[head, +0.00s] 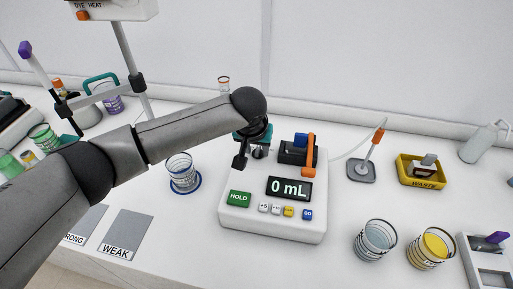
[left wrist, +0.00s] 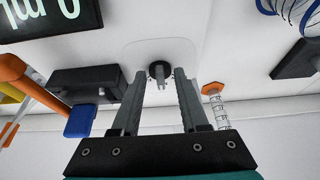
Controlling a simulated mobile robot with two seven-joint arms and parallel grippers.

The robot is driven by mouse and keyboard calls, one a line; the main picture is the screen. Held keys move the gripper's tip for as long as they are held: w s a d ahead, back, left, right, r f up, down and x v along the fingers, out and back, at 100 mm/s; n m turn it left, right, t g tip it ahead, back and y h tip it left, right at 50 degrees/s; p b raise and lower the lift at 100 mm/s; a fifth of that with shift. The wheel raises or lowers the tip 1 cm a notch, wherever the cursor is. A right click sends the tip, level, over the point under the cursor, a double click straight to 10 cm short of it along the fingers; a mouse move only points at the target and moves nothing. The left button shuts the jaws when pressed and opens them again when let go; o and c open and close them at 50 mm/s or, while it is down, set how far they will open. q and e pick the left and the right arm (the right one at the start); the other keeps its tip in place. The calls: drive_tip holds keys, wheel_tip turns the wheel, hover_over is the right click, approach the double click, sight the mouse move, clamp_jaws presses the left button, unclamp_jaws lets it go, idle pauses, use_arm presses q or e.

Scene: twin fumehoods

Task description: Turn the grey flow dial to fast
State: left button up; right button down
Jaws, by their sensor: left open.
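The white dispenser (head: 304,220) has a display reading "0 mL", a green HOLD button and a row of small buttons. In the left wrist view, the flow dial (left wrist: 160,70) is a small dark round knob with a grey grip on the white housing. My left gripper (left wrist: 159,82) is open, with one finger on each side of the dial; I cannot tell whether they touch it. In the head view, the left gripper (head: 248,158) is over the dispenser's back left part, and the arm and gripper largely hide the dial. Speed marks are not readable.
An orange lever and blue block (head: 301,140) sit on the dispenser, right of the gripper. A beaker on a blue ring (head: 182,175) stands to the left. Clear (head: 372,242) and yellow (head: 431,250) beakers, and a yellow waste tray (head: 420,170), are to the right.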

use_arm(q)
clamp_jaws()
idle(0.4)
drive_tip(key=m+p, duration=0.1)
drive_tip(key=m+h+p, duration=0.1)
drive_tip(key=p, duration=0.1)
drive_tip(key=shift+a+r+g, duration=0.15)
drive_tip(key=shift+a+g, duration=0.1)
drive_tip(key=shift+g, duration=0.05)
drive_tip(key=shift+w+a+m+h+p, duration=0.1)
drive_tip(key=shift+m+h+p, duration=0.2)
drive_tip(key=shift+m+p, duration=0.5)
drive_tip(key=m, duration=0.3)
drive_tip(key=shift+w+a+g+h, duration=0.1)
drive_tip(key=shift+w+g+h, duration=0.05)
drive_tip(key=shift+g+h, duration=0.2)
drive_tip(key=shift+w+a+f+m+g+h+b, duration=0.1)
drive_tip(key=shift+m+g+h+b, duration=0.15)
drive_tip(key=shift+m, duration=0.6)
drive_tip(key=shift+w+a+f+m+g+h+b, duration=0.1)
drive_tip(key=shift+m+g+b, duration=0.2)
drive_tip(key=shift+m, duration=0.55)
